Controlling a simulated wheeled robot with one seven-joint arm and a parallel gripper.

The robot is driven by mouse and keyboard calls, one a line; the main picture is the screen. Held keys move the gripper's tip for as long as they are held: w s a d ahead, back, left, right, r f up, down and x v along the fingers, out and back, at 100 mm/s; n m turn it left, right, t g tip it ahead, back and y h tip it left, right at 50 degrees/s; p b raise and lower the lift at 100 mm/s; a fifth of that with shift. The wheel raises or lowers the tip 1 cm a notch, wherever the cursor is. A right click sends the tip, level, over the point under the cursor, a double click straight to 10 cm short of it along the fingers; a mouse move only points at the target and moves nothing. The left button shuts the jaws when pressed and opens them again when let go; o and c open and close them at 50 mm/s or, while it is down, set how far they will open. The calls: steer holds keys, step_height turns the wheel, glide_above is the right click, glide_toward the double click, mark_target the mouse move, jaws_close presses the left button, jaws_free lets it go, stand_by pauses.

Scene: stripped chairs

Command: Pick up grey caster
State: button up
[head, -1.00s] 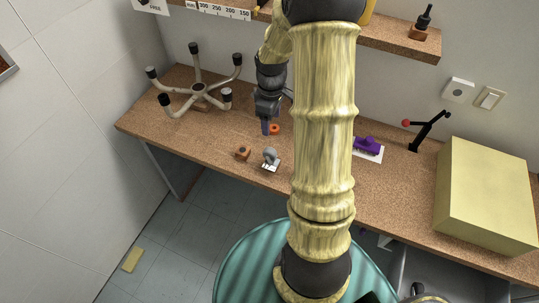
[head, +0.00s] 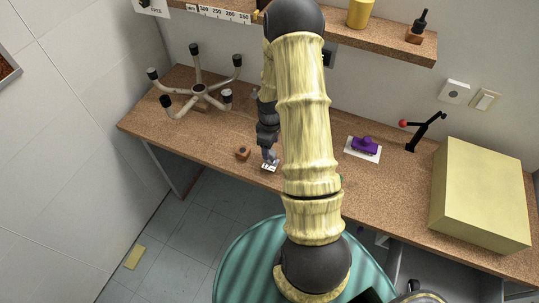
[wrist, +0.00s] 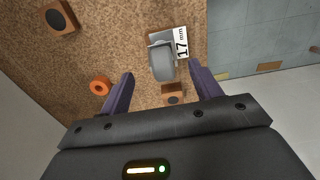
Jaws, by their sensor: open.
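The grey caster (wrist: 162,62) stands on a white card (wrist: 181,42) marked "17 mm" on the cork-coloured bench. In the wrist view my gripper (wrist: 161,70) is open, with its two purple fingers apart and the caster showing between their tips. The fingers do not appear to touch it. In the head view my gripper (head: 269,150) is directly over the caster and largely hides it, with the card (head: 269,167) showing just below.
The wrist view shows another block (wrist: 173,93) close to the caster and an orange ring (wrist: 100,86). A chair base (head: 199,90), purple part (head: 365,146) and yellow box (head: 482,195) stand farther off.

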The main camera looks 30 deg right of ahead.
mark_target(270, 160)
steer(key=shift+f, duration=0.15)
steer(key=shift+f+p, duration=0.25)
steer(key=shift+p, duration=0.1)
steer(key=shift+s+a+f+p, duration=0.15)
steer(key=shift+f+p, duration=0.65)
steer(key=shift+f, duration=1.4)
steer(key=shift+c, duration=0.4)
steer(key=c, duration=1)
